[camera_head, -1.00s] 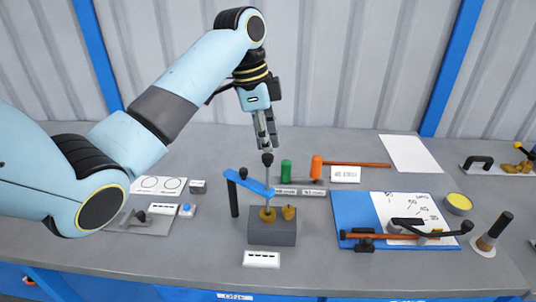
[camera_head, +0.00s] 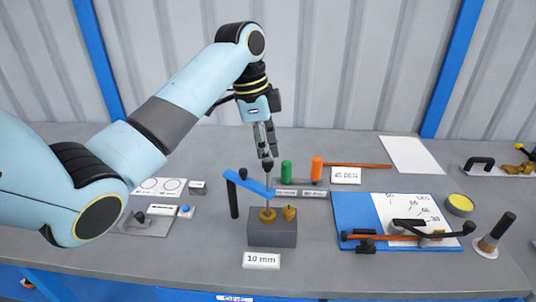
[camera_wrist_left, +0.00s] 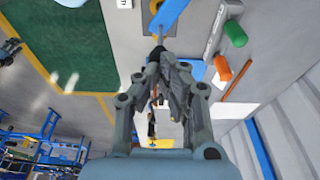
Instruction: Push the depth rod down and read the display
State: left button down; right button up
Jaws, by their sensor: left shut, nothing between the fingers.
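My left gripper (camera_head: 267,152) is shut and points down, with its fingertips at the dark knob (camera_head: 267,163) on top of the thin depth rod (camera_head: 267,178). In the left wrist view the closed fingers (camera_wrist_left: 160,55) are at the knob too; whether they press it is hard to tell. The rod passes by a blue arm (camera_head: 247,183) and ends at a brass flanged part (camera_head: 267,214) on a grey block (camera_head: 272,237). The white display (camera_head: 261,260) in front of the block reads "10 mm". My right gripper is not in view.
A dark post (camera_head: 233,198) carries the blue arm. A second brass piece (camera_head: 289,213) sits on the block. A blue board (camera_head: 352,215) with an angle chart lies to the right.

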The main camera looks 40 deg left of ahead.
pick_arm(q)
jog(key=shift+f+b, duration=0.6)
jog(key=shift+f, duration=1.05)
jog(key=shift+r, duration=0.15)
jog(key=shift+r+p, duration=1)
jog(key=shift+p, duration=0.35)
jog(key=shift+f, duration=0.1)
